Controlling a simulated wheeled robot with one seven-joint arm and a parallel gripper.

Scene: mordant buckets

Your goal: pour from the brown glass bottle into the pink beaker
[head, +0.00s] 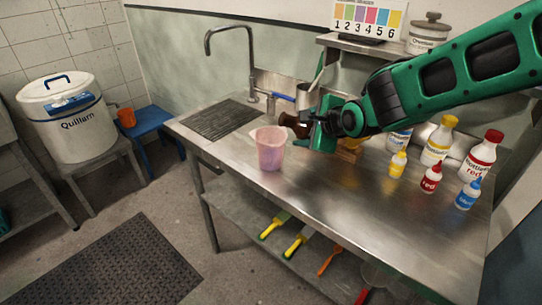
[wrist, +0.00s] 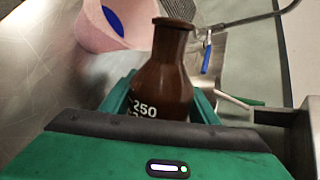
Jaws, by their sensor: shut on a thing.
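The pink beaker (head: 270,153) stands upright on the steel worktop, near its front edge. In the wrist view the beaker (wrist: 88,32) is at the upper left, and a blue patch shows inside it. My gripper (head: 314,132) is shut on the brown glass bottle (head: 291,121), above the worktop and to the right of the beaker. In the head view the bottle is tilted, its neck pointing left. In the wrist view the bottle (wrist: 162,78) shows an open mouth and a white "250" mark; its lower part is hidden by my gripper.
The sink tap (head: 207,42) and a ribbed drainer (head: 223,119) are to the left. Small yellow (head: 397,164), red (head: 431,178) and blue (head: 468,194) bottles stand to the right, with larger bottles behind. A steel pot (head: 306,95) is behind my gripper. The front middle worktop is clear.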

